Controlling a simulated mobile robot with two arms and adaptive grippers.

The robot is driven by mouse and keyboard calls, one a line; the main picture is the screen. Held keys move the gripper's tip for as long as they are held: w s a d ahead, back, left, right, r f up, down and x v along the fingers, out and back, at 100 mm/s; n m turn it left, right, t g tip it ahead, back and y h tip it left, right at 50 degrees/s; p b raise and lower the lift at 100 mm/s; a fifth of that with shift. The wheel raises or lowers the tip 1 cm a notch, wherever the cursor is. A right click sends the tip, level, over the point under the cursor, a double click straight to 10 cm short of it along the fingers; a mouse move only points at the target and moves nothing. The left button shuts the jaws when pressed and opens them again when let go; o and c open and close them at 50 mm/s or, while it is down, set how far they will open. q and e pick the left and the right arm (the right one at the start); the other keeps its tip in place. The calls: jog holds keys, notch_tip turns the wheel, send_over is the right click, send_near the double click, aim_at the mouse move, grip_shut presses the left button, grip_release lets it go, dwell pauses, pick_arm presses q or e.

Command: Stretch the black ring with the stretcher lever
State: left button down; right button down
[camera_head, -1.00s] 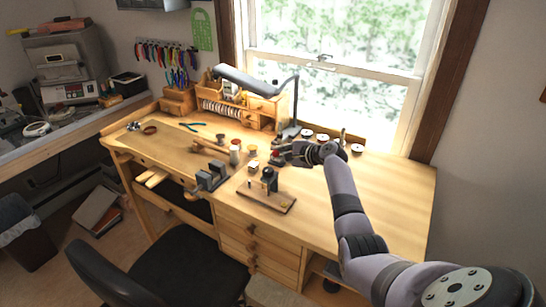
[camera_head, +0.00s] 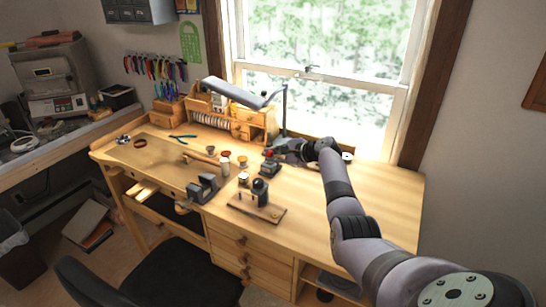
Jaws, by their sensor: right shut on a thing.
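My right gripper (camera_head: 279,150) reaches in over the far middle of the workbench. It is shut at the red-tipped top of a small dark tool (camera_head: 270,169), which looks like the stretcher with its lever. The fingers hide part of the lever, and the exact grip is too small to see. I cannot make out the black ring. My left gripper is not in view.
A black press-like tool on a wooden board (camera_head: 272,214) and a grey vise (camera_head: 203,188) stand nearer the front edge. Small jars (camera_head: 225,163) are to the left. A desk lamp (camera_head: 236,91) rises behind. The bench's right side (camera_head: 385,190) is clear.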

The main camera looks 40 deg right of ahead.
jog(key=shift+w+d+r, duration=0.2)
jog(key=shift+r, duration=0.4)
jog(key=c, duration=1.9)
grip_release()
jog(key=o, duration=0.4)
jog(key=shift+a+f, duration=0.25)
jog(key=shift+a, duration=0.05)
jog(key=shift+o, duration=0.3)
jog(key=shift+s+d+f, duration=0.1)
jog(key=shift+f, duration=0.05)
jog(key=v, duration=1.2)
